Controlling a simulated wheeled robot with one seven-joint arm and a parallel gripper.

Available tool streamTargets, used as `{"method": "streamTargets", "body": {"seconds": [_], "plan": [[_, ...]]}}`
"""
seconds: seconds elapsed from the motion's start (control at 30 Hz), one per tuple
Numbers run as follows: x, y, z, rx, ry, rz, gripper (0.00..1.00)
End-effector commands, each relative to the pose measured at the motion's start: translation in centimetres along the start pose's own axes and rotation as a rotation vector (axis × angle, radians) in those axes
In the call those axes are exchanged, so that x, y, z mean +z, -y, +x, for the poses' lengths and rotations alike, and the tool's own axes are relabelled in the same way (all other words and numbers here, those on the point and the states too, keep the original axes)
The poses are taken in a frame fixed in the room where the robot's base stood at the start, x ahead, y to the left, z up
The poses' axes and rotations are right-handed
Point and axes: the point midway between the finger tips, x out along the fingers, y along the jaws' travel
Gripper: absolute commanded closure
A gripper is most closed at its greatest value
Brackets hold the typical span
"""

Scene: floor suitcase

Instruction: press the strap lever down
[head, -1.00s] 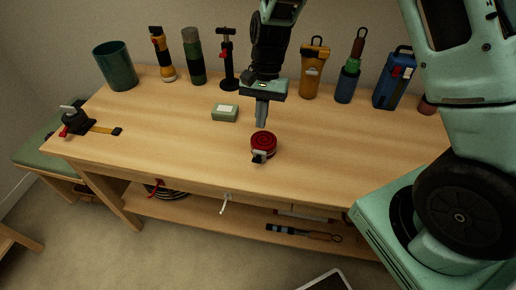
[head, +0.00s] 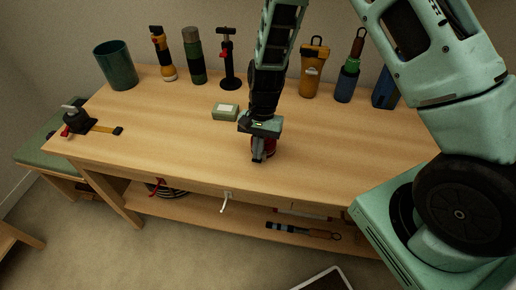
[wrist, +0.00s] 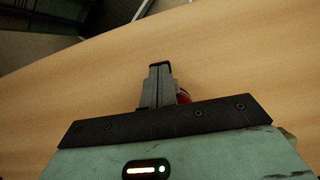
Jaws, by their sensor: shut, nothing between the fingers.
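A red coiled strap (head: 271,147) lies on the wooden workbench near its front edge. My gripper (head: 257,157) is shut and points down over it, with its fingertips at the front left of the coil, where the strap's buckle lever was visible earlier. The gripper hides the lever and most of the coil now. In the wrist view my closed fingers (wrist: 159,72) are in the middle, and a sliver of the red strap (wrist: 184,96) shows just right of them. I cannot tell whether the fingertips touch the lever.
A small green box (head: 225,112) sits behind and left of the gripper. A black clamp-like tool with a yellow strap (head: 104,129) is at the left end. A green cup (head: 115,66), flashlights and bottles line the back. The bench's front left is clear.

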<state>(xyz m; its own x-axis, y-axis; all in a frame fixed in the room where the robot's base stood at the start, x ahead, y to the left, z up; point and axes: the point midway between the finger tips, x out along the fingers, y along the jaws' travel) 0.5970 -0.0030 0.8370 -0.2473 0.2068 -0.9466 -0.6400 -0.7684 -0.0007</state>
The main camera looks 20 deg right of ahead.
Motion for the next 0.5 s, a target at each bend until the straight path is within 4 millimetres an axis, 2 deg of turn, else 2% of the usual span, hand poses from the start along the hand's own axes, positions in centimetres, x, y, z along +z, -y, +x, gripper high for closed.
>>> {"method": "streamTargets", "body": {"seconds": [0.5], "plan": [[0.29, -0.01, 0.2, 0.002, -0.078, -0.001, 1.0]]}}
